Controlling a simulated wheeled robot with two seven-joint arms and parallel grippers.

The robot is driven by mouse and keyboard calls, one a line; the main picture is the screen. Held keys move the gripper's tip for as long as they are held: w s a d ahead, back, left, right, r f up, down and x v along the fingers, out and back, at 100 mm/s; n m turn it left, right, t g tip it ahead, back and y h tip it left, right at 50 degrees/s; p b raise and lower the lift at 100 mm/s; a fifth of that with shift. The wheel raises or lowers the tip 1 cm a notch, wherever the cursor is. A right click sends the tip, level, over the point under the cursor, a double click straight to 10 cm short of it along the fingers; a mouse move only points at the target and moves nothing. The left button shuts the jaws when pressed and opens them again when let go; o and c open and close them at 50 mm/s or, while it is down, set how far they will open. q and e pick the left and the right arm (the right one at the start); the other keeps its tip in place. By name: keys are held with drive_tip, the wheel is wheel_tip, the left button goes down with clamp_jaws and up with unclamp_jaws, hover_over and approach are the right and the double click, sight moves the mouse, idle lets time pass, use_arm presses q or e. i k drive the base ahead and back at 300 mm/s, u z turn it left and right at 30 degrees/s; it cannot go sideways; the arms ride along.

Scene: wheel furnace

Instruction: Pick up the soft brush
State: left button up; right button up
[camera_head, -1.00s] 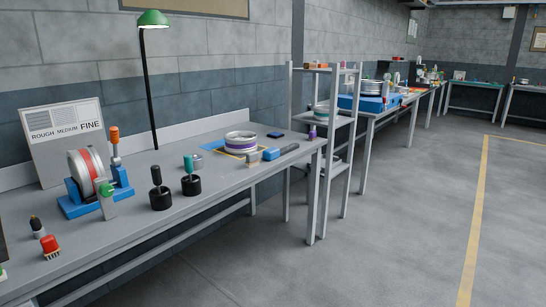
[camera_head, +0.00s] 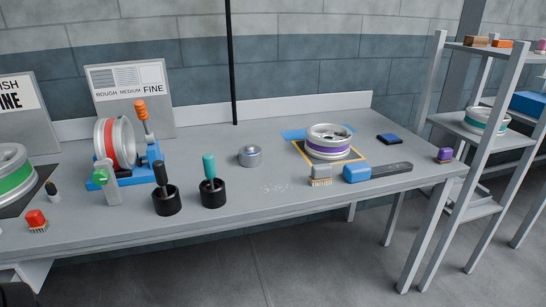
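A small brush with a grey block top and tan bristles (camera_head: 320,175) stands on the grey workbench (camera_head: 262,208), near its front edge, just left of a blue block tool with a dark handle (camera_head: 378,171). A second brush, with a red top and pale bristles (camera_head: 36,221), stands at the bench's left front. I cannot tell from looks alone which one is the soft brush.
A purple-striped wheel (camera_head: 328,141) sits on a yellow-bordered mat. Two tools stand in black cups (camera_head: 166,201) (camera_head: 213,194). A red-striped wheel on a blue stand (camera_head: 114,143) is at left. A shelf rack (camera_head: 424,215) stands at right, with free floor before it.

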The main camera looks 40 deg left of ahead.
sight(321, 175)
drive_tip(key=u, duration=0.95)
drive_tip(key=i, duration=0.8)
drive_tip(key=u, duration=0.8)
